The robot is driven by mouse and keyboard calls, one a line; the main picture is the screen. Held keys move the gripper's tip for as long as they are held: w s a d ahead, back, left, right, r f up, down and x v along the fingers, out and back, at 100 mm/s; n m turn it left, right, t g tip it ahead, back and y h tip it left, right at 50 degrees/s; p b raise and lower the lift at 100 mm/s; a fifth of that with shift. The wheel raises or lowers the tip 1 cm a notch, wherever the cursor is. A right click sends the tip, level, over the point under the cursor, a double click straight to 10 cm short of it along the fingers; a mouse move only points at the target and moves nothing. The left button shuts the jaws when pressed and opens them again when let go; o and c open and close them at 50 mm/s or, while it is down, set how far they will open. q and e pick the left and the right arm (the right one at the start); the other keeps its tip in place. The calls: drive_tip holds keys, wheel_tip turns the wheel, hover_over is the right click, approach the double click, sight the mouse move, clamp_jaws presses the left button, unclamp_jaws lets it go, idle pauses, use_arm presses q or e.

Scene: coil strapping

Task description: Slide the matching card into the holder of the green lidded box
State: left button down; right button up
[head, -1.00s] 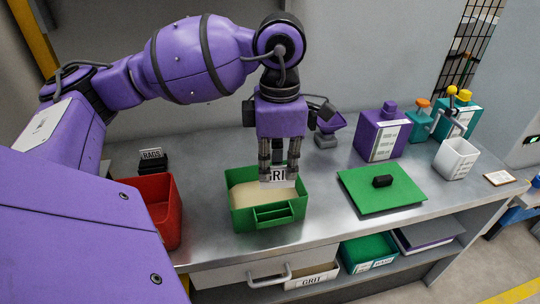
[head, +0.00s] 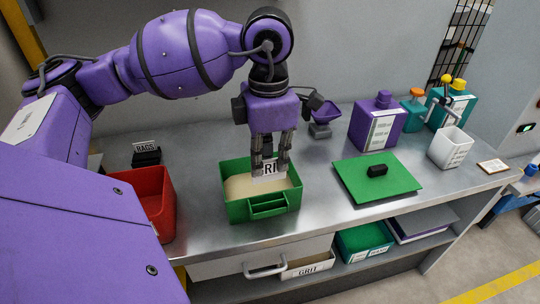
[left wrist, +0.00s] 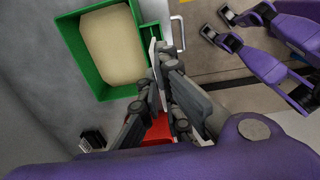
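My left gripper (head: 270,158) is shut on a white card (head: 268,170) with black letters, of which "RI" reads clearly. It holds the card upright above the open green box (head: 233,208), which has pale grainy contents. In the left wrist view the card (left wrist: 154,62) shows edge-on between the fingers, beside the box rim (left wrist: 88,82). The box's green card holder (head: 268,208) is on its front wall, below and apart from the card. The green lid (head: 350,182) with a black knob lies flat to the right. My right gripper (left wrist: 220,26) shows in the left wrist view, empty, fingers apart.
A red bin (head: 158,190) stands left of the box, with a RAGS card (head: 145,147) in a black stand behind. A purple container (head: 374,122), a white cup (head: 450,148) and teal bottles stand at right. A GRIT-labelled bin (head: 307,271) sits below the counter.

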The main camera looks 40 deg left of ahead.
sight(269, 174)
use_arm(q)
drive_tip(key=shift+f+b, duration=0.6)
drive_tip(key=shift+f, duration=0.8)
drive_tip(key=shift+f+b, duration=0.3)
drive_tip(key=shift+f, duration=0.3)
drive_tip(key=shift+f+b, duration=1.2)
drive_tip(key=shift+f, duration=1.05)
use_arm(e)
drive_tip(key=shift+g, duration=0.3)
drive_tip(key=f, duration=0.1)
drive_tip(key=s+f, duration=0.1)
drive_tip(key=f, duration=0.2)
drive_tip(key=shift+s+f, duration=0.35)
drive_tip(key=shift+f, duration=0.05)
drive_tip(key=shift+w+r, duration=0.2)
drive_tip(key=shift+s+f, duration=0.3)
drive_tip(key=shift+f, duration=0.15)
use_arm(q)
drive_tip(key=shift+f+b, duration=0.15)
drive_tip(key=shift+b, duration=0.2)
drive_tip(key=shift+f, duration=0.3)
use_arm(e)
drive_tip(key=shift+s+f, duration=0.1)
drive_tip(key=shift+f, duration=0.15)
